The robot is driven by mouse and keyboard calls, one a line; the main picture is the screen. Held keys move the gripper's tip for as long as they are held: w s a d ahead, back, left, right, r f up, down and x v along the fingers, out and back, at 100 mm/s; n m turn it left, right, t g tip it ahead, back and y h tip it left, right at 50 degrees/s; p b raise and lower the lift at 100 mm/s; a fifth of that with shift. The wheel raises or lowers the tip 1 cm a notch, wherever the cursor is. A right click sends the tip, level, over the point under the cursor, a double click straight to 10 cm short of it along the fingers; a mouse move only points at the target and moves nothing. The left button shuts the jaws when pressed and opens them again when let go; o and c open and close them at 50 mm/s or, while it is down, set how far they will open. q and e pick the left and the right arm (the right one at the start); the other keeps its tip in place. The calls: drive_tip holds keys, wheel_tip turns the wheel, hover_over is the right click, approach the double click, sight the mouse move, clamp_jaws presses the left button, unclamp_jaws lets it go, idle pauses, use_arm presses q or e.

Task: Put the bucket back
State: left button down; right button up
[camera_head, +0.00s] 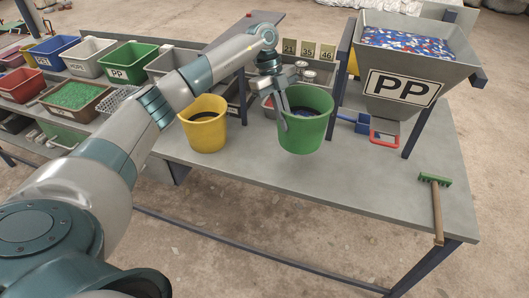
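A green bucket (305,138) is at the middle of the grey table (390,178), near its front edge. My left gripper (281,114) reaches down at the bucket's left rim, with one finger visible along the wall. The other finger is hidden, so I cannot tell whether the grip is closed on the rim. A yellow bucket (206,138) with dark contents stands to its left. My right gripper is not in view.
A grey hopper marked PP (399,119) with blue and white flakes stands at the back right. A blue scoop (356,123), a red-framed item (384,139) and a green-headed brush (436,206) lie on the table. Labelled bins, including a green PP bin (128,66), fill the left.

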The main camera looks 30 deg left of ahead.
use_arm(q)
drive_tip(key=shift+w+a+r+n+t, duration=0.3)
drive_tip(key=shift+w+r+n+t, duration=0.35)
drive_tip(key=shift+n, duration=0.65)
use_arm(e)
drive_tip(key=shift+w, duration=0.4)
use_arm(q)
drive_tip(key=shift+w+r, duration=0.1)
drive_tip(key=shift+r, duration=0.05)
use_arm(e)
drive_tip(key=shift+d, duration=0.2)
use_arm(q)
drive_tip(key=shift+a, duration=0.1)
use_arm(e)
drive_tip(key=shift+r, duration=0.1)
